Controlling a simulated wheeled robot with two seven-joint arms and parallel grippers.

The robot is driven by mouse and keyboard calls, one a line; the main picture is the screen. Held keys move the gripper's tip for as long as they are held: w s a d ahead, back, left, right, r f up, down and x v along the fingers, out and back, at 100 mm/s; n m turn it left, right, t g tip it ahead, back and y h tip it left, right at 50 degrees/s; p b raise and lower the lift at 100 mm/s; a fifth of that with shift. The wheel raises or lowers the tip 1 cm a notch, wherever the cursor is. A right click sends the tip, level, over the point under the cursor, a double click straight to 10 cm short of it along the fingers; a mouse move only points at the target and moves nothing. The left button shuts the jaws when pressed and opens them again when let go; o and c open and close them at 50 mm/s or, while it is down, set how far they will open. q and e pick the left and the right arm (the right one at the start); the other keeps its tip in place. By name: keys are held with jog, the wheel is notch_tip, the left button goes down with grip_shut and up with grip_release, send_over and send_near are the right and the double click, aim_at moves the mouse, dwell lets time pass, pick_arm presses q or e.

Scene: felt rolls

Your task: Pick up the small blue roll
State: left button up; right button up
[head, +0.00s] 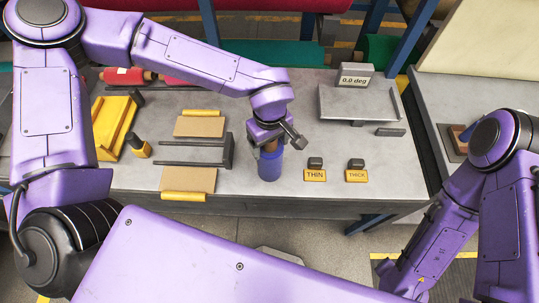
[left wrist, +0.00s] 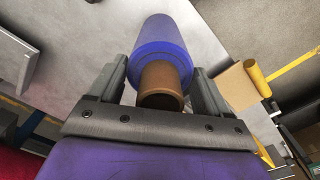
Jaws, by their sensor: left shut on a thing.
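The small blue roll (head: 270,166) stands upright near the front edge of the grey table, with its brown core at the top. My left gripper (head: 268,142) is above it, pointing down, shut on its upper end. In the left wrist view the blue roll (left wrist: 166,42) extends away from my left gripper (left wrist: 162,76), and its brown core (left wrist: 161,88) lies between the two fingers. Whether the roll's lower end touches the table I cannot tell. My right arm enters at the right, but its gripper does not show.
THIN (head: 315,175) and THICK (head: 357,175) labels lie right of the roll. A dark rack (head: 195,142) and a yellow roll on a tan sheet (head: 185,197) are left. A grey plate (head: 355,102) with a 0.0 deg display (head: 354,80) stands behind. Red rolls (head: 120,76) lie at back left.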

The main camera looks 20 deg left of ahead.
pick_arm(q)
jog(key=shift+r, duration=0.15)
jog(key=shift+w+r, duration=0.1)
jog(key=shift+r, duration=0.25)
jog(key=s+a+r+b, duration=0.5)
jog(key=s+a+r, duration=0.1)
jog(key=s+r, duration=0.6)
jog(key=shift+s+a, duration=0.2)
jog(key=shift+s, duration=0.05)
